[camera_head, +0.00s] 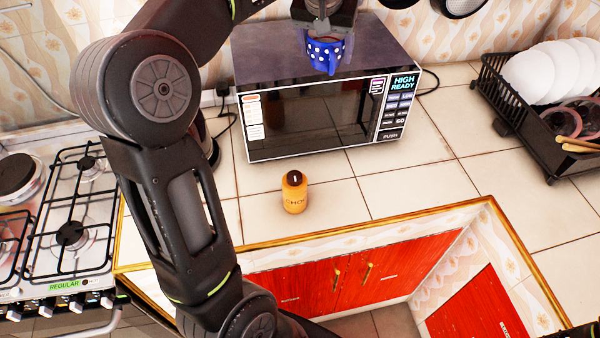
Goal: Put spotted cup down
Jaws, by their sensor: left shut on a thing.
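The spotted cup (325,53) is blue with white dots and shows in front of the upper right part of the microwave. My left gripper (325,30) comes down from the top edge and is shut on the cup, holding it upright. The gripper body hides part of the cup's upper side. The cup appears raised above the counter; its exact height over the microwave top cannot be told. My right gripper is not in view.
A microwave (310,122) stands on the tiled counter (400,185). A yellow jar (294,192) stands in front of it. A gas stove (70,215) is at left, a black dish rack (505,95) with plates at right. Counter between jar and rack is clear.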

